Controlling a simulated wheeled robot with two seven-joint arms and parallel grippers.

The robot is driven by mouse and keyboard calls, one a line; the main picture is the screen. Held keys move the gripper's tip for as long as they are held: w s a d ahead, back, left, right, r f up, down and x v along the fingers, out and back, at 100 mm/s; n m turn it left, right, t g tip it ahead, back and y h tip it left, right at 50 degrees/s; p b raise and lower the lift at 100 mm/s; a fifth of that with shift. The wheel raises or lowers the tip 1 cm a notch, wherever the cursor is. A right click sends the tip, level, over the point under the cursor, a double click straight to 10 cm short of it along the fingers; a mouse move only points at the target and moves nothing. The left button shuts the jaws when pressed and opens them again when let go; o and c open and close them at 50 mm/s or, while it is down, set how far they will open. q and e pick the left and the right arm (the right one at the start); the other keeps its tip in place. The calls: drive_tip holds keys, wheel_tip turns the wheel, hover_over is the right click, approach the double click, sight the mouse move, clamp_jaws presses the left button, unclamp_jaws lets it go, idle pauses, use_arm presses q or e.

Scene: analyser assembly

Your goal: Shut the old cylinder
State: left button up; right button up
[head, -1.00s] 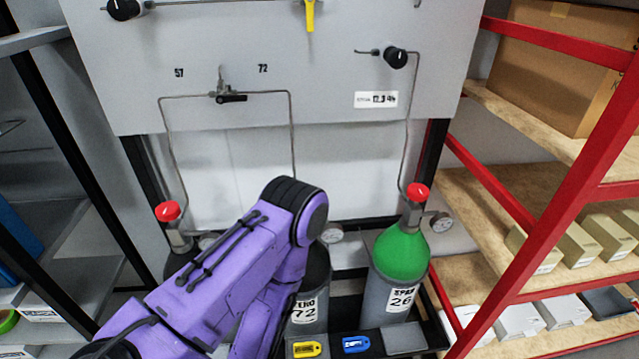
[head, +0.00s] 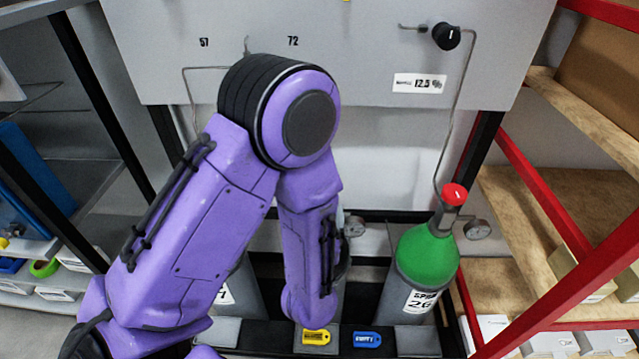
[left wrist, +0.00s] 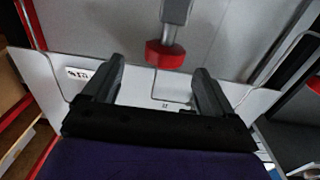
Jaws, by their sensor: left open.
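My left arm fills the middle of the head view and hides its own gripper. In the left wrist view the left gripper (left wrist: 158,76) is open, its two fingers apart. A red handwheel (left wrist: 165,54) on a grey valve lies just beyond the fingertips, between their lines; I cannot tell whether they touch it. Which cylinder it belongs to is not clear. In the head view, a grey cylinder (head: 240,290) shows partly behind my arm, its label mostly covered. The green-shouldered SPAN cylinder (head: 425,255) stands at right with a red handwheel (head: 455,195). My right gripper is not seen.
A grey panel (head: 370,60) marked 57 and 72 stands behind, with a black knob (head: 446,36) and thin tubes. A yellow tag (head: 316,337) and a blue tag (head: 367,340) sit at the front of the cylinder rack. Red-framed shelves (head: 540,200) stand at right.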

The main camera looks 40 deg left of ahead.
use_arm(q)
drive_tip(key=p+x, duration=0.1)
drive_tip(key=x, duration=0.3)
drive_tip(key=p+x, duration=0.1)
drive_tip(key=x, duration=0.4)
drive_tip(key=shift+a, duration=0.35)
drive_tip(key=shift+w+a, duration=0.1)
drive_tip(key=shift+a, duration=0.1)
drive_tip(key=shift+d, duration=0.1)
drive_tip(key=c, duration=1)
